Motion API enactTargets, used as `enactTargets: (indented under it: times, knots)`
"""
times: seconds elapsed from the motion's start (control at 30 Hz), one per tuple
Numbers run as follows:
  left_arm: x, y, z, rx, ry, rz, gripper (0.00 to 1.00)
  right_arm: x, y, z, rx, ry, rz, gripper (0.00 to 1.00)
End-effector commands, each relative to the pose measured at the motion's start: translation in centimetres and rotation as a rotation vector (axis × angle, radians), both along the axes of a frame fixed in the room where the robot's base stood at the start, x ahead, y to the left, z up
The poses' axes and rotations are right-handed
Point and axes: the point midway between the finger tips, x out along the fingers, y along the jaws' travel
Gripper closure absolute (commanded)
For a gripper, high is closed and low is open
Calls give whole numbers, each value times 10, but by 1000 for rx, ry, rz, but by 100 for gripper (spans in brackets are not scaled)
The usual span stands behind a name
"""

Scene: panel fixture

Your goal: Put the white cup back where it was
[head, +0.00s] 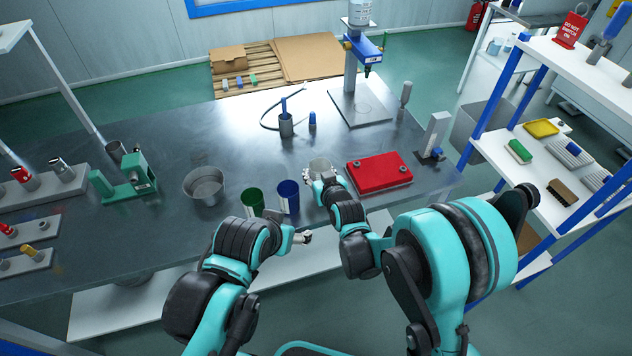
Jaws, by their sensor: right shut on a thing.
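The white cup (320,166) is on the right side of the metal table (225,130), just left of a red box. My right gripper (318,174) is shut on the cup from the near side and hides its lower part. I cannot tell whether the cup touches the table. My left gripper (304,238) is near the table's front edge, below the blue cup, and appears empty. Its fingers are too small to tell open from shut.
A blue cup (288,197), a green cup (252,202) and a metal pot (204,187) stand left of the white cup. The red box (379,174) is close on its right. A grey holder (286,126) and a press stand (360,107) are behind. Bare table lies between pot and holder.

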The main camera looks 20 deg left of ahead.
Motion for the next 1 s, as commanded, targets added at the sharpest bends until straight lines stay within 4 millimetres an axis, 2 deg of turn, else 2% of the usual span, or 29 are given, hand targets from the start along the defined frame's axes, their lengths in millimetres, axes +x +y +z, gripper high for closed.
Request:
enactTargets:
  times: [0.2, 0.27, 0.63, 0.67, 0.73, 0.77, 1.0]
  knots:
    - [0, 0, -20, 0, 0, 0, 32, 0, 0, -34, 0, 0, 0, 100]
    - [0, 0, -23, 0, 0, 0, 32, 0, 0, -39, 0, 0, 0, 100]
    - [0, 0, -21, 0, 0, 0, 32, 1, 0, -41, 0, 0, 0, 100]
    - [0, 0, -21, 0, 0, 0, 32, 1, 0, -40, 0, 0, 0, 57]
    - [0, 0, -21, 0, 0, 0, 32, 0, 0, -40, 0, 0, 0, 39]
    - [0, 0, -21, 0, 0, 0, 32, 0, 0, -40, 0, 0, 0, 35]
    - [0, 0, -21, 0, 0, 0, 32, 0, 0, -40, 0, 0, 0, 35]
